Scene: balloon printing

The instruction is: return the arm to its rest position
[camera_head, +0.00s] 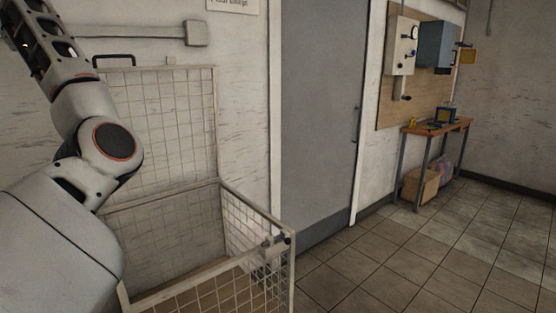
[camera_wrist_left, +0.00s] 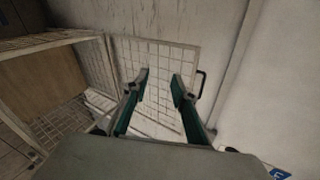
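My left arm (camera_head: 95,150) comes in from the left in the head view and is raised and bent, with its end running out of the picture at the top left. My left gripper (camera_wrist_left: 160,82) shows in the left wrist view with its two green-sided fingers apart and nothing between them. Beyond the fingers is the raised mesh lid (camera_wrist_left: 155,60) of a wire crate, apart from them as far as I can judge. My right gripper is in neither view.
The open wire crate (camera_head: 262,222) stands close in front of my left arm, its lid (camera_head: 165,120) upright against the wall. A grey door (camera_head: 318,110) is right of it. A small table (camera_head: 436,128) stands farther off. The tiled floor (camera_head: 420,260) at right is clear.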

